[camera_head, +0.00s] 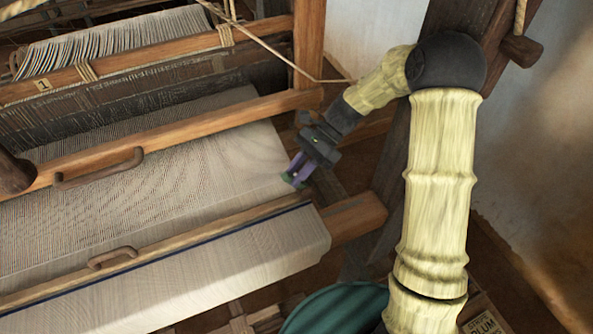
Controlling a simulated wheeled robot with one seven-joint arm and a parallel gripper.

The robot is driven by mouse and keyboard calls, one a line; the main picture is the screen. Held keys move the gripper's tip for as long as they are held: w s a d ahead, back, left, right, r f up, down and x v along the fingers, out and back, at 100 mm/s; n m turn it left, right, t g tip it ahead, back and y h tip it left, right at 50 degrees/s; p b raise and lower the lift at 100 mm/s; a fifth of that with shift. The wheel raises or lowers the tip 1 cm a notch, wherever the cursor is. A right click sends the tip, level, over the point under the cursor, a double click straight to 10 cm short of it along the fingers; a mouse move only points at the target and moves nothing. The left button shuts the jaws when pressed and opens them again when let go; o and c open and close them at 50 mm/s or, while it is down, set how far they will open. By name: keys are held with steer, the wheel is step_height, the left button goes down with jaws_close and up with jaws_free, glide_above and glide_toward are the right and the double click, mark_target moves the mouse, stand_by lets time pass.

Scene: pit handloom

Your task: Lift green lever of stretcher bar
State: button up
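My gripper (295,176) has purple fingers and reaches down at the right edge of the pale woven cloth (225,165). A small dark green patch shows at the fingertips. I cannot tell whether it is the green lever or part of the fingertips. The two fingers show side by side, too small to tell whether they hold anything. No separate green lever stands out elsewhere on the loom, and I cannot make out the stretcher bar for sure.
A wooden beam with a handle (112,257) crosses the cloth in front. Another beam with a handle (98,170) lies behind the gripper's level. A wooden post (309,40) stands behind. A round teal object (335,308) is at the bottom, near my arm.

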steer(key=o, duration=0.3)
step_height(320, 180, up, 10)
steer(key=b, duration=0.2)
steer(key=shift+w+b, duration=0.2)
steer(key=shift+b, duration=0.15)
steer(key=shift+s+a, duration=0.1)
